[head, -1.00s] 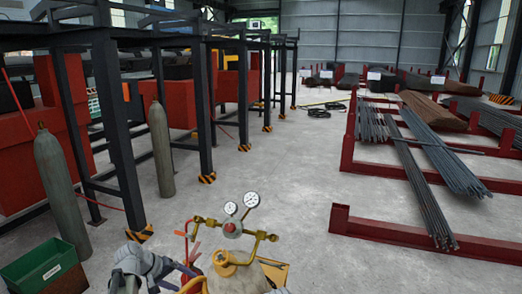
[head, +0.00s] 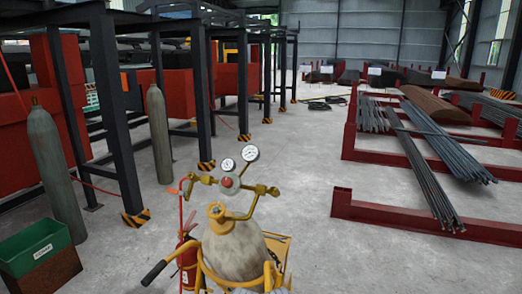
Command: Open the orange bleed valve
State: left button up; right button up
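A grey gas cylinder (head: 240,252) stands at the bottom middle of the head view, with a brass valve (head: 217,211) on top. A brass manifold with two round white gauges (head: 250,153) sits above it, with a red-orange knob (head: 227,182) at its centre. A small reddish fitting (head: 173,191) shows at the manifold's left end. I cannot tell for certain which part is the orange bleed valve. Neither of my grippers can be made out in this view.
The cylinder stands in a yellow cart (head: 205,272) with a black-gripped handle (head: 154,273). A red fire extinguisher (head: 188,262) is beside it. A green box (head: 35,247) and grey cylinders (head: 55,165) stand left. Red racks with rebar (head: 425,180) lie right. The floor between is clear.

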aim_at(171, 190)
jog(key=i+j+u, duration=0.15)
jog(key=j, duration=0.35)
jog(key=i+j+u, duration=0.2)
jog(key=i+j, duration=0.2)
jog(key=i+j+z, duration=0.2)
jog(key=j, duration=0.25)
jog(key=j+z, duration=0.2)
jog(key=j, duration=0.3)
